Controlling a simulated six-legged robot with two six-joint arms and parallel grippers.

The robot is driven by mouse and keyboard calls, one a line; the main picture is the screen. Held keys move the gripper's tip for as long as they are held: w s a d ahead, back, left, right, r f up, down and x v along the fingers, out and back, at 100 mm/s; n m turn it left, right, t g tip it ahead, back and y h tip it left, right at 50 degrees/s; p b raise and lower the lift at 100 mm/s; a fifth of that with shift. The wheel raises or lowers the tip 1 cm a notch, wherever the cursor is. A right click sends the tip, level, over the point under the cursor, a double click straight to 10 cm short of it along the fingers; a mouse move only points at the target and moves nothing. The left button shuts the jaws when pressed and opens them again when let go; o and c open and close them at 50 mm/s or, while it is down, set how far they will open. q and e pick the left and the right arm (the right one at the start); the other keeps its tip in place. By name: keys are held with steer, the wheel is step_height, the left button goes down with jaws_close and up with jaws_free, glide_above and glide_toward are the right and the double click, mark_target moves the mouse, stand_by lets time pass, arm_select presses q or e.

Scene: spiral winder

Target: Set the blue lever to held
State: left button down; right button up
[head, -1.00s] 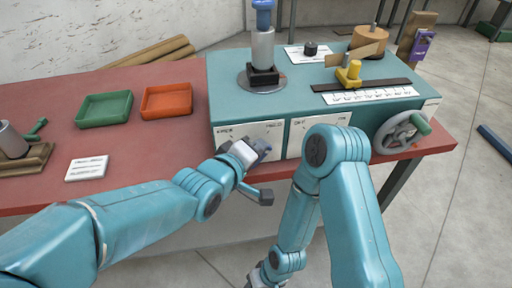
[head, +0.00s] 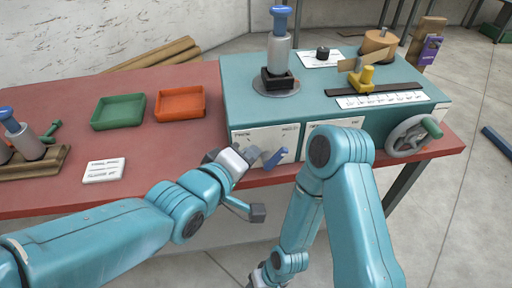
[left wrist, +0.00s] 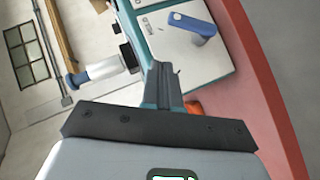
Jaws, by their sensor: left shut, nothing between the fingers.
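In the left wrist view the lever (left wrist: 192,27) lies beyond the shut fingers (left wrist: 162,82). My right gripper (head: 260,277) is low at the bottom edge, partly hidden, its fingers unclear.
The teal machine (head: 237,95) carries a blue-topped post (head: 280,50), a yellow knob piece (head: 366,78) and a handwheel (head: 410,138). Green (head: 118,111) and orange (head: 180,102) trays lie on the red bench. My right arm's elbow stands before the second label panel.

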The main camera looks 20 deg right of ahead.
arm_select(q)
steer(key=v, duration=0.4)
steer(key=shift+a+r, duration=0.1)
steer(key=shift+w, duration=0.15)
